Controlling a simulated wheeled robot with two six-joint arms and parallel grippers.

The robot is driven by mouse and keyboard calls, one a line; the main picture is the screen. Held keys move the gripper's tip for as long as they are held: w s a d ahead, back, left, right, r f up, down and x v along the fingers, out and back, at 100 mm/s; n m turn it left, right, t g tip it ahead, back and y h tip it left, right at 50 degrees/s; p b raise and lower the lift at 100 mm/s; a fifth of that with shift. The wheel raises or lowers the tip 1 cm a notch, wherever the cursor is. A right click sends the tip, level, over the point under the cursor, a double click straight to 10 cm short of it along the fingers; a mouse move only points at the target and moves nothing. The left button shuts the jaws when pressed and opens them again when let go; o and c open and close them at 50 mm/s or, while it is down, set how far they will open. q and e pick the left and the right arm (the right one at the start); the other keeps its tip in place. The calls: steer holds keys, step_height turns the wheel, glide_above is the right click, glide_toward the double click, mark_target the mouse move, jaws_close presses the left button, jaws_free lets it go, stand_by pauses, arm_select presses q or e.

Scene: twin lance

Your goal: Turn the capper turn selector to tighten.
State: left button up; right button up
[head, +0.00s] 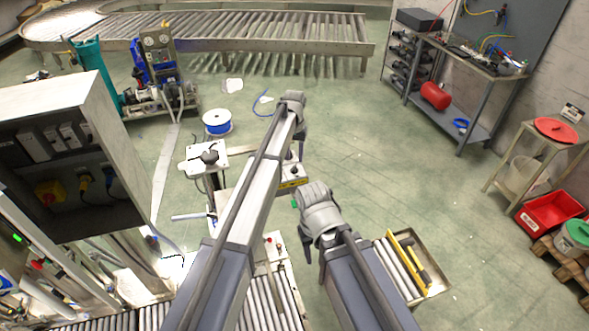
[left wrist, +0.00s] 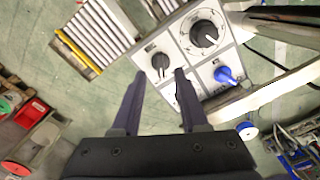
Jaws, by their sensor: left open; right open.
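In the left wrist view a light grey control panel (left wrist: 184,44) carries a small black selector knob (left wrist: 160,62), a larger black round dial (left wrist: 207,33) and a blue selector (left wrist: 225,75). I cannot read which label is the capper turn selector. My left gripper (left wrist: 160,78) is open, its two dark fingers on either side of the small black knob in the picture, with nothing held; contact cannot be told. In the head view my left arm covers most of the panel. My right gripper (head: 309,245) is lower, open and apart from the panel.
A white box with a dark knob (head: 208,155) stands left of my left arm. A grey electrical cabinet (head: 75,150) is at the left. A roller tray with a yellow edge (head: 411,265) lies at the right. Open green floor lies beyond it.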

mark_target(294, 168)
arm_select(q)
steer(key=f+b, duration=0.1)
steer(key=f, duration=0.1)
steer(key=f+b, duration=0.1)
steer(key=b, duration=0.1)
steer(key=shift+s+f, duration=0.2)
steer(key=shift+f, duration=0.2)
steer(key=shift+w+f+b, duration=0.1)
steer(key=shift+f+b, duration=0.35)
steer(key=shift+f, duration=0.05)
steer(key=shift+r, duration=0.1)
steer(key=shift+c, duration=0.5)
jaws_close()
